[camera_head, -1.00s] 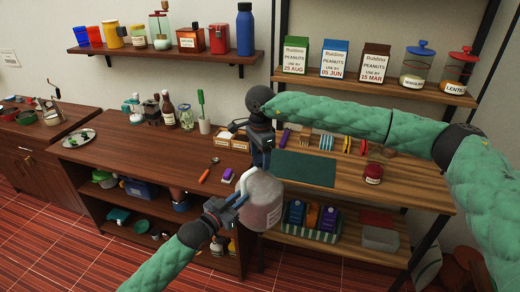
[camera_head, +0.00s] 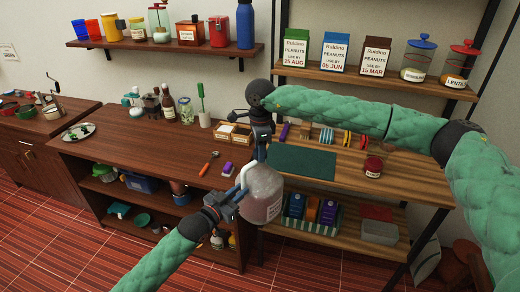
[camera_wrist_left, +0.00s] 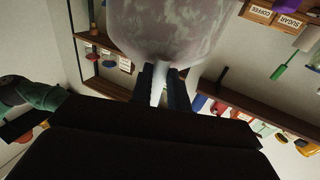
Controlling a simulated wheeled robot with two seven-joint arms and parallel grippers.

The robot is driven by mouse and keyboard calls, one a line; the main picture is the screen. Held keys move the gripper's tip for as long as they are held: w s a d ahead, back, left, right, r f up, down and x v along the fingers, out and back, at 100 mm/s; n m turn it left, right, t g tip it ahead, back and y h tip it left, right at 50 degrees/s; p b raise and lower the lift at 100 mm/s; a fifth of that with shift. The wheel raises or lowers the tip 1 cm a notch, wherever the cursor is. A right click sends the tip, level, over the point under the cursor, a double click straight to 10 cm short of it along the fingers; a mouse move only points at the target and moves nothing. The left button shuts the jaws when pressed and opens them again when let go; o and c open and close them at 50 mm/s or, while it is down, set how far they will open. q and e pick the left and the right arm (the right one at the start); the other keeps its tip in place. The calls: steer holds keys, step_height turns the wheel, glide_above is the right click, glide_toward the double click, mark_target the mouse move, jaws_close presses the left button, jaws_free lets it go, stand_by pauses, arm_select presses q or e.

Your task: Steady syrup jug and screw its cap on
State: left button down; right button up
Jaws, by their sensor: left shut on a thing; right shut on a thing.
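In the left wrist view the jug (camera_wrist_left: 175,28) fills the top middle, with the handle (camera_wrist_left: 158,88) between the dark fingers (camera_wrist_left: 163,90). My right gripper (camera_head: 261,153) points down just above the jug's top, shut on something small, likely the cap. The cap itself is hidden, and I cannot tell whether it touches the jug's mouth.
Behind the jug are a wooden counter with a dark green mat (camera_head: 303,167) and a red-lidded jar (camera_head: 373,167). The brown counter (camera_head: 130,160) holds an orange-handled tool (camera_head: 208,163) and a purple block (camera_head: 228,168). A lower shelf holds a striped crate (camera_head: 310,227).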

steer(key=m, duration=0.7)
steer(key=shift+m, duration=0.4)
steer(key=o, duration=1.1)
steer(key=shift+r, duration=0.1)
steer(key=shift+r, duration=2.15)
steer(key=shift+c, duration=0.3)
